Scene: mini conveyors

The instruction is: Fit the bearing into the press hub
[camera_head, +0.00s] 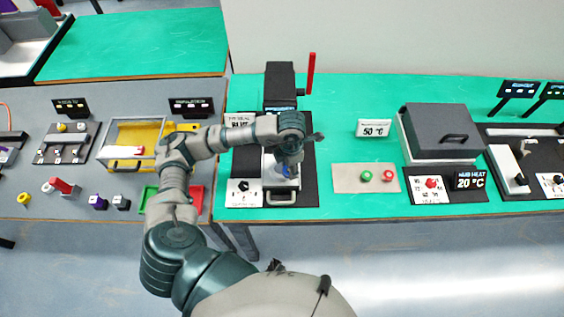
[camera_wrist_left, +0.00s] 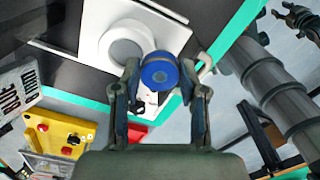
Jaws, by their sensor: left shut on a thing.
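My left gripper (camera_head: 287,168) reaches over the press at the middle of the head view, pointing down. In the left wrist view its fingers (camera_wrist_left: 160,92) are shut on the round blue-faced bearing (camera_wrist_left: 159,71). In the head view a bit of the blue bearing (camera_head: 283,171) shows below the gripper. The press hub (camera_wrist_left: 126,44) is a pale round ring on a white plate, just up and left of the bearing in the wrist view. The bearing overlaps the ring's edge there; I cannot tell whether they touch. A dark jointed part (camera_wrist_left: 300,20), possibly my right gripper, shows at the top right.
The press (camera_head: 280,84) has a tall dark column and a red lever (camera_head: 311,72). A knob panel (camera_head: 243,191) stands left of the hub, and green and red trays (camera_head: 195,200) lie further left. A button pad (camera_head: 366,178) is to the right, with bare green table around it.

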